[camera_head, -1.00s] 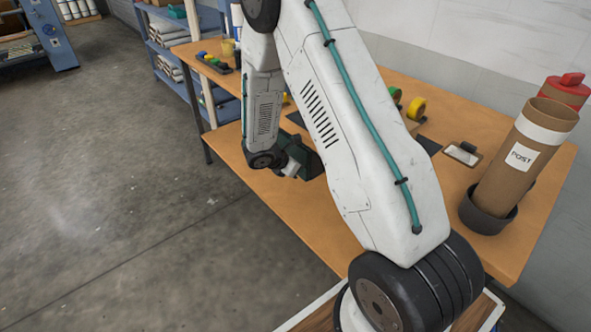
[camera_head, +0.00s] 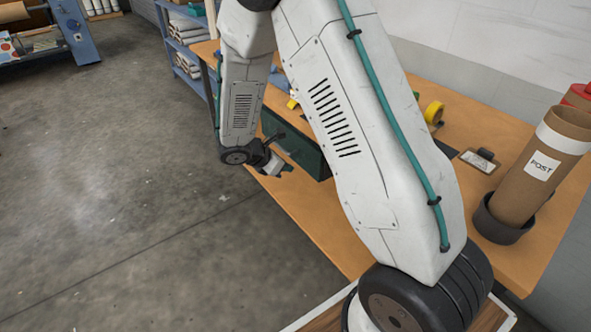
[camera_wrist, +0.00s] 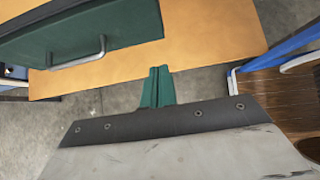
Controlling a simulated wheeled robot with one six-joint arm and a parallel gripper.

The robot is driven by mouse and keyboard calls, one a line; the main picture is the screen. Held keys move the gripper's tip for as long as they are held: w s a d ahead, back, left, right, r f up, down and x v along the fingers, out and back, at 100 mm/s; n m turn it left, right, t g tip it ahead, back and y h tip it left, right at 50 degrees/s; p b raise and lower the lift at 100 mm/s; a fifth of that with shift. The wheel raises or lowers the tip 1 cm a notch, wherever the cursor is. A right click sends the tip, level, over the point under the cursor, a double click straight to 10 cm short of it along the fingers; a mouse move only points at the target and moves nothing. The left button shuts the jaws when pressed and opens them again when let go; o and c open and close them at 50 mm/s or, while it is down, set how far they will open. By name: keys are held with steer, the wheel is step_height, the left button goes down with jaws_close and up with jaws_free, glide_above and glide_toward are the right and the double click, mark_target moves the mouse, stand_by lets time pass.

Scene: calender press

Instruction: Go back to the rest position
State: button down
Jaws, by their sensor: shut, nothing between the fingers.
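My gripper (camera_wrist: 157,87) shows in the wrist view as two green fingers pressed together with nothing between them. They point toward the front edge of the wooden table (camera_wrist: 215,50), over the grey floor. In the head view my gripper (camera_head: 287,168) is small and partly hidden behind the arm. It is near the table's front edge, beside a dark green box (camera_head: 307,158). The arm is folded, with its large white link filling the middle of the head view. The box (camera_wrist: 130,22) and its metal handle (camera_wrist: 85,54) lie just beyond the fingers in the wrist view.
A brown tube marked POST (camera_head: 545,160) stands in a dark round holder (camera_head: 497,222) at the table's right. Yellow tape (camera_head: 433,112) and a small clipboard (camera_head: 480,161) lie nearby. Blue shelves (camera_head: 187,45) stand behind. Open floor (camera_head: 110,200) lies left.

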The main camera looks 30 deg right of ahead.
steer(key=shift+s+a+r, duration=0.1)
steer(key=shift+a+r, duration=0.25)
steer(key=shift+r, duration=0.05)
steer(key=s+a+r+m+y, duration=0.2)
steer(key=s+r+m+y, duration=0.1)
steer(key=s+r+m, duration=0.3)
steer(key=s+a+r+m+y, duration=0.3)
steer(key=s+r+m, duration=0.3)
steer(key=s+r, duration=0.5)
steer(key=s+a+r+m+y, duration=0.2)
steer(key=s+r+m, duration=0.4)
steer(key=s+r, duration=0.3)
steer(key=s+y, duration=0.1)
steer(key=s, duration=0.3)
steer(key=shift+s+a+r+m+t, duration=0.15)
steer(key=shift+s+r+m+t, duration=0.05)
steer(key=shift+m+t, duration=0.2)
